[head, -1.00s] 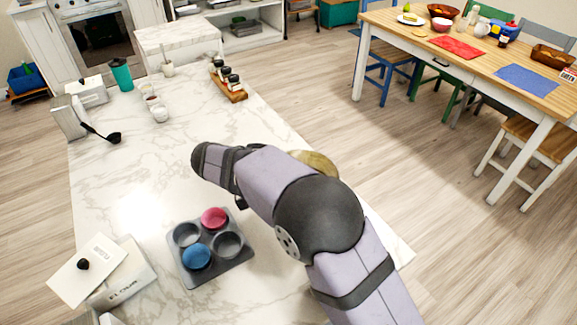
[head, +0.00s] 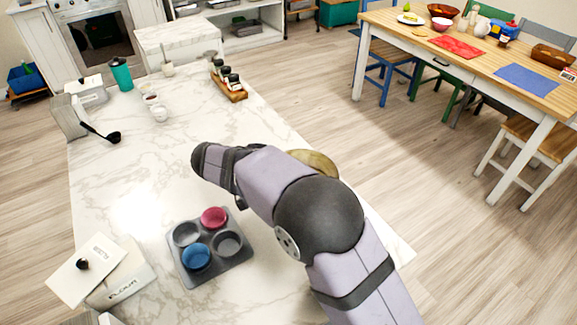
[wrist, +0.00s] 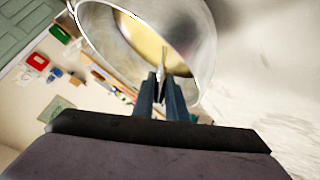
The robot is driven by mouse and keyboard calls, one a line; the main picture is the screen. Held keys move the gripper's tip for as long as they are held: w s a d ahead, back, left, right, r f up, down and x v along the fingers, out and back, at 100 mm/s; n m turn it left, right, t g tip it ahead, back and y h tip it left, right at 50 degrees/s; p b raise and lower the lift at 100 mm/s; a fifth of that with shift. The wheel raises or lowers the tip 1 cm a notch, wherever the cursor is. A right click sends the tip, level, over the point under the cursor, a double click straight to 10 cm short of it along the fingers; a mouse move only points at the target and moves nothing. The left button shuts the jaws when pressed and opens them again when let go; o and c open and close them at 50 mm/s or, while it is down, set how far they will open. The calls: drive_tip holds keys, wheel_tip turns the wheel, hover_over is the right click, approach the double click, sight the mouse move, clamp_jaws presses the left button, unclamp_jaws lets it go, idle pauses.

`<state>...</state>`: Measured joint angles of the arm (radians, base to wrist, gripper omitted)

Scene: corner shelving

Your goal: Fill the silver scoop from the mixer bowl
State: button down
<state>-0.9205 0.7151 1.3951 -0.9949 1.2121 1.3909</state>
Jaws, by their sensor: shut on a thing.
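In the wrist view, the mixer bowl (wrist: 92,45) is a shiny silver bowl with pale yellow contents (wrist: 150,40). My gripper (wrist: 163,88) is shut on a thin silver piece, which looks like the handle of the silver scoop (wrist: 161,60). The handle points over the bowl's near rim toward the contents. The scoop's cup cannot be made out, so I cannot tell if it holds anything.
A dark muffin tin (head: 190,278) with pink and blue cups sits left of my arm on the marble counter (head: 160,195). A flour box (head: 125,287) is at the front left. The counter's middle is clear.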

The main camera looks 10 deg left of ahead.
drive_tip(key=shift+r, duration=0.2)
idle(0.4)
drive_tip(key=shift+r+p, duration=2.8)
drive_tip(key=shift+r, duration=2.7)
